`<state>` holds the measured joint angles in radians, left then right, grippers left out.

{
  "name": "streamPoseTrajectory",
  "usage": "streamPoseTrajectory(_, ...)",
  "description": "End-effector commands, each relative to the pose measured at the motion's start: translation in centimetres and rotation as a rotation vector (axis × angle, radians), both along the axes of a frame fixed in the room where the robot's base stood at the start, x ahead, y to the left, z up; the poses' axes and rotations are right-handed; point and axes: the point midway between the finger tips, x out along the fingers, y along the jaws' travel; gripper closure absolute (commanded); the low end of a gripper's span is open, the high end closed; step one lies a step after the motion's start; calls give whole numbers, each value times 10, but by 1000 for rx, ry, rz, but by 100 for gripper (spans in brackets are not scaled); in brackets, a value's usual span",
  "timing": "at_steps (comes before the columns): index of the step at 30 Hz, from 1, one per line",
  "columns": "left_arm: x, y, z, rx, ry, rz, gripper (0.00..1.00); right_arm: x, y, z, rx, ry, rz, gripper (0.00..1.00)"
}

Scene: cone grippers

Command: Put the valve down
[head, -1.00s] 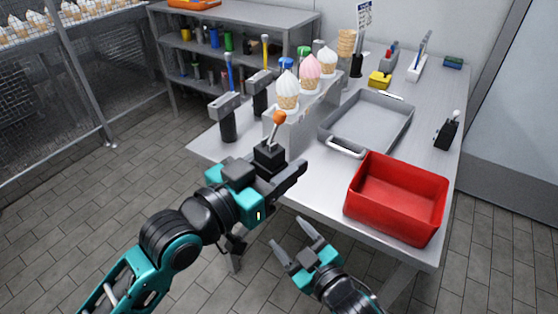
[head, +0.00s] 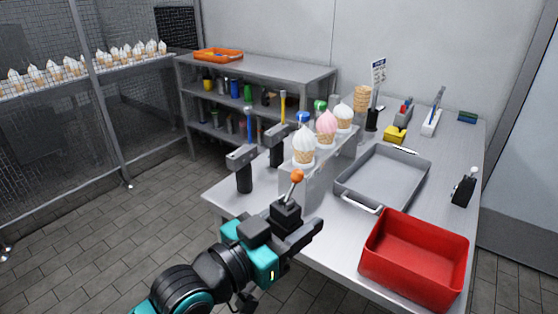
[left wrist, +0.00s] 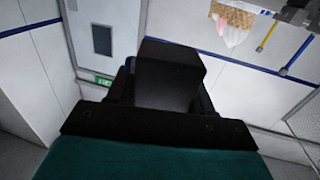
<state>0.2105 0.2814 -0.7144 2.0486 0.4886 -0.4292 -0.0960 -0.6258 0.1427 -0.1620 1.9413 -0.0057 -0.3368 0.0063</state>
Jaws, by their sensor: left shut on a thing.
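The valve (head: 286,213) is a black block with a short metal lever topped by an orange ball. My left gripper (head: 299,231) is shut on its black body and holds it upright, lever up. In the head view it appears in front of the table's near left edge, below the cone stand. The left wrist view shows a large dark block (left wrist: 168,75) at the gripper, with the lever hidden. A similar black block with a white-balled lever (head: 464,188) stands on the table's right side. My right gripper is out of view.
The grey table (head: 335,235) carries a red bin (head: 415,262), a grey tray (head: 382,178), a stand (head: 322,180) with several ice cream cones and two black-handled tools (head: 243,172) at left. Bare tabletop shows between the tray and the white-balled block. A shelf (head: 260,80) stands behind.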

Motion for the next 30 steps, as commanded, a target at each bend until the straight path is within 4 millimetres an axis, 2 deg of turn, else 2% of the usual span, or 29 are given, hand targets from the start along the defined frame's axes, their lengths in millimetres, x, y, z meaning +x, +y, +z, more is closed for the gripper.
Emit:
streamPoseTrajectory(5, 5, 13, 5, -6, 1, 69, 83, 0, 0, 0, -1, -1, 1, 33)
streamPoseTrajectory(8, 14, 40, 6, -7, 5, 188, 83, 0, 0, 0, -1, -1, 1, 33)
streamPoseTrajectory(14, 21, 127, -11, -3, 12, 516, 83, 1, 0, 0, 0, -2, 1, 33)
streamPoseTrajectory(18, 13, 182, -29, -1, 9, 701, 83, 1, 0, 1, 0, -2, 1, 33)
streamPoseTrajectory(21, 4, 213, -40, 1, 7, 797, 83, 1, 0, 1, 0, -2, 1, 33)
streamPoseTrajectory(25, -5, 237, -49, 1, 2, 871, 83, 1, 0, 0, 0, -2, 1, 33)
streamPoseTrajectory(30, -10, 246, -52, 1, -2, 900, 83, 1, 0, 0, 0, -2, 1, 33)
